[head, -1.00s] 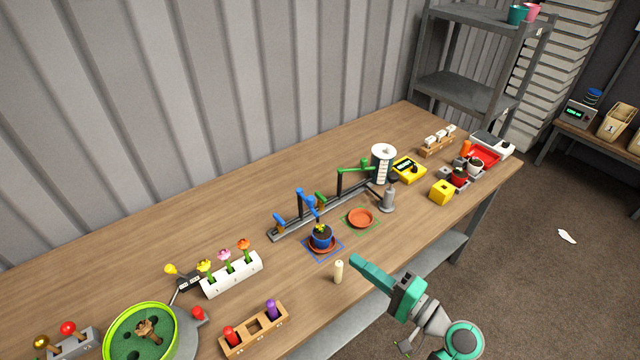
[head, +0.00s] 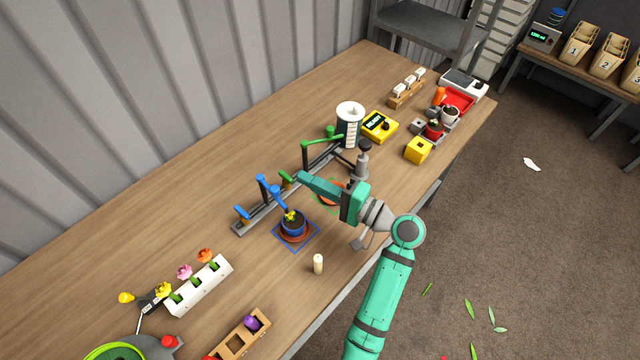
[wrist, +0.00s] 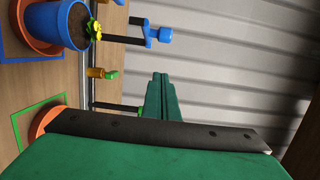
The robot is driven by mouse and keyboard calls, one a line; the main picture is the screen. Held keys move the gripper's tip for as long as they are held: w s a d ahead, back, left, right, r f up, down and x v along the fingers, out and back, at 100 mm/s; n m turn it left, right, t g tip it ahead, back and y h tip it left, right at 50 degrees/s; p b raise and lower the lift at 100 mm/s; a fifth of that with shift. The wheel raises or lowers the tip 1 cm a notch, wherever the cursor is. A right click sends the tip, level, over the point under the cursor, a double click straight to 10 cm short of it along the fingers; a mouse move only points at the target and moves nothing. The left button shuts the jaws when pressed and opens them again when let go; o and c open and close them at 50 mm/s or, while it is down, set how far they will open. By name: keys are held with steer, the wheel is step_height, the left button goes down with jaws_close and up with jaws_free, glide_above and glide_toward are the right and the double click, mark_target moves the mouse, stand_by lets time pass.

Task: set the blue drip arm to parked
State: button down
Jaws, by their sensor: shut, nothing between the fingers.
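The blue drip arm (head: 277,193) sits on a dark post on the rail. It points toward the viewer, over the blue pot (head: 293,226) with a yellow flower. My gripper (head: 304,180) is shut and empty, just right of the blue drip arm and close to the green lever (head: 287,178). In the wrist view its closed fingers (wrist: 162,98) point away. I cannot tell whether it touches the green lever.
The green drip arm (head: 322,142) stands farther along the rail (head: 262,213), near a white cylinder (head: 350,118). My arm partly hides the terracotta saucer (head: 328,197) in the green square. A candle-like peg (head: 318,264) stands in front. The table behind the rail is clear.

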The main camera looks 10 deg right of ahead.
mark_target(271, 190)
steer(key=shift+s+a, duration=0.2)
steer(key=shift+a, duration=1.1)
steer(key=shift+s+a, duration=0.2)
steer(key=shift+a, duration=1.1)
